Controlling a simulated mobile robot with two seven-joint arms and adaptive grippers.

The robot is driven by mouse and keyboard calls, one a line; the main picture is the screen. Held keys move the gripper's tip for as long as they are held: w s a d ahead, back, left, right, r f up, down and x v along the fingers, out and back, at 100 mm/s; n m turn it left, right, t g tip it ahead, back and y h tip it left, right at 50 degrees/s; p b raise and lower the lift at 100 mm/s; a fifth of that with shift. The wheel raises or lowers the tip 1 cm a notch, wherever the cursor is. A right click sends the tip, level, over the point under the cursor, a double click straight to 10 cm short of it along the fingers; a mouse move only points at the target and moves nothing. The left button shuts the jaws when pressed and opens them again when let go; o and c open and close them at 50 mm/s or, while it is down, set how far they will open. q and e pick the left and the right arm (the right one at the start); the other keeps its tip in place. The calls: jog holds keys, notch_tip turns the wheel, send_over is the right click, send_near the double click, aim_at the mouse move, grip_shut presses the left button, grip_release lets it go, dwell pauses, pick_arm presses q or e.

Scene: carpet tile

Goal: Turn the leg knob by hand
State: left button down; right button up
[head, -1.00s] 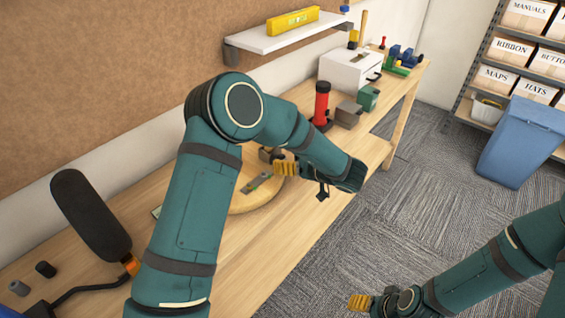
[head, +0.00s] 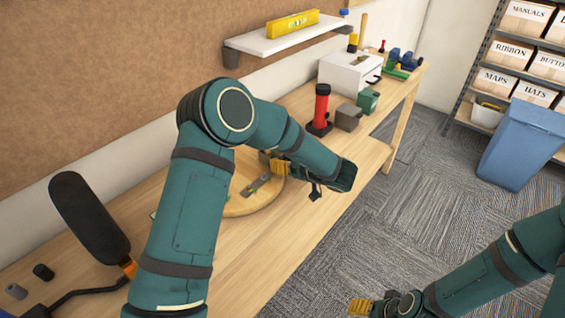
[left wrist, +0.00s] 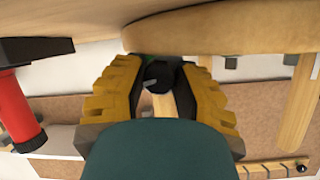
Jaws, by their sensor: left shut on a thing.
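A round wooden disc (head: 240,206) lies on the workbench, partly hidden by my left arm. A grey metal piece (head: 258,184) rests on it. My left gripper (head: 271,164) is at the disc's far side. In the left wrist view its yellow fingers stand on both sides of a dark round knob (left wrist: 158,76), close to the disc's underside in that picture. The gripper is shut on this knob. A pale wooden leg (left wrist: 299,115) runs from the disc's edge there. My right gripper (head: 360,306) is low in the head view; its jaw opening is not clear.
A red flashlight (head: 321,105) and a grey block (head: 348,117) stand behind the gripper on the bench. A white cabinet (head: 345,75) is farther back. A black padded arm (head: 90,220) is at the left. Open carpet and a blue bin (head: 520,140) lie right.

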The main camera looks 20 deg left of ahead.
pick_arm(q)
jog(key=shift+f+n+t+p, duration=0.1)
jog(key=shift+n+t+p, duration=0.2)
jog(key=shift+n, duration=0.2)
jog(key=c, duration=0.6)
grip_release()
jog(key=shift+c, duration=0.2)
jog(key=v, duration=1.2)
